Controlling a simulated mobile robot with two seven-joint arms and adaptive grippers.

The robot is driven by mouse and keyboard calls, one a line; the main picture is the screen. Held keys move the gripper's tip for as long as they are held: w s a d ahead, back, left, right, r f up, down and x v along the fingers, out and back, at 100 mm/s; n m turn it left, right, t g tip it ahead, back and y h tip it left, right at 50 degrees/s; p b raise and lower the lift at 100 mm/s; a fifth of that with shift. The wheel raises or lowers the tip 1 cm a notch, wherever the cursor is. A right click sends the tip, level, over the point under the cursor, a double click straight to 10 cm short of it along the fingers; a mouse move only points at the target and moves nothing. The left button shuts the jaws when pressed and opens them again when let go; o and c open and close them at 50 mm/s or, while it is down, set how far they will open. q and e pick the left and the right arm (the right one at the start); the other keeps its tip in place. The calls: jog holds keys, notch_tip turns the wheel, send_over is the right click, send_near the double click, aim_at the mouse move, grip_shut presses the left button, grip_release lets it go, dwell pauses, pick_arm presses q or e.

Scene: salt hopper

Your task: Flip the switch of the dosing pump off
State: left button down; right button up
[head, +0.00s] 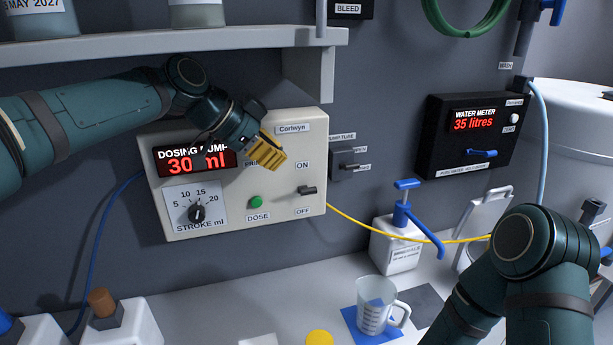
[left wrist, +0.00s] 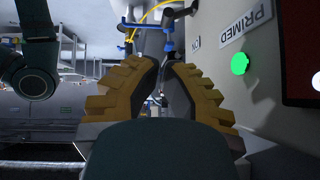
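The dosing pump (head: 235,222) is a pale wall box with a red display reading 30 ml, partly covered by my left arm. Its dark switch lever (head: 307,190) sits at the right of its face, between the ON label above and the OFF label below; I cannot tell clearly which way it is tilted. My left gripper (head: 270,151) is in front of the upper face, up and left of the switch, apart from it. In the left wrist view its yellow fingers (left wrist: 163,82) have a narrow empty gap between their tips. My right gripper is out of view.
A green dose button (head: 256,201) and a stroke knob (head: 197,213) are on the pump. A pump tube valve (head: 346,160) and a black water meter (head: 470,135) are to the right. A shelf (head: 200,41) is above. A jug (head: 376,305) and a dispenser bottle (head: 397,245) stand below.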

aim_at(308, 191)
pick_arm(q)
jog(key=x, duration=1)
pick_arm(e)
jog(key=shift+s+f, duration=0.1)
pick_arm(q)
jog(key=shift+s+d, duration=0.1)
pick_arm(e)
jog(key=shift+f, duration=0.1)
